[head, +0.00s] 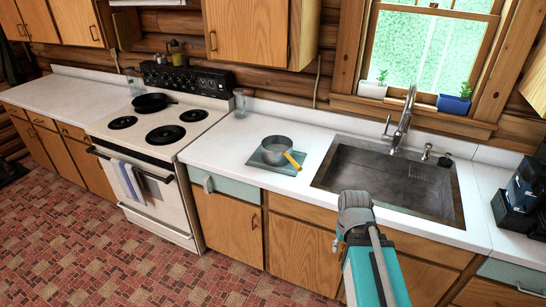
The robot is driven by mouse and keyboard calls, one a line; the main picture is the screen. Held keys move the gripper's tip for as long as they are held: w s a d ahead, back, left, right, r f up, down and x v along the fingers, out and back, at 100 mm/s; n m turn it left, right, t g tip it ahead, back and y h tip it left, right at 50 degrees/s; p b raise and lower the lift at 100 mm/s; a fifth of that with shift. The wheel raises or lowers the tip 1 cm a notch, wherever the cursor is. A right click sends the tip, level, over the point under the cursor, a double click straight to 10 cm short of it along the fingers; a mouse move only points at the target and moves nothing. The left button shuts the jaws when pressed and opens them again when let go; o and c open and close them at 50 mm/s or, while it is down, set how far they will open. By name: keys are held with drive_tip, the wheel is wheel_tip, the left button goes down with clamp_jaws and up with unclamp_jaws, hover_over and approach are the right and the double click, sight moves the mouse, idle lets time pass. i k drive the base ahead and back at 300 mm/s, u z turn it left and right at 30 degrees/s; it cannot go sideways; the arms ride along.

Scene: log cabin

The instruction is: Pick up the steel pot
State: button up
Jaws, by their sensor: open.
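The steel pot (270,147) stands upright on a flat blue-grey board (261,162) on the white counter in the head view, left of the sink. Its yellow-orange handle (292,160) points to the lower right, over the board's right side. My teal and white arm rises from the bottom of the picture, right of the pot and in front of the sink, ending in a grey rounded part apart from the pot. No gripper fingers can be made out.
The sink (345,165) with its faucet (401,122) lies right of the pot. A stove (155,128) with a black pan (151,102) is to the left. A glass (239,102) stands at the counter's back. A black object (516,208) sits far right. Counter around the board is clear.

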sight(276, 149)
drive_tip(key=z, duration=0.1)
drive_tip(key=i, duration=0.95)
drive_tip(key=u, duration=0.05)
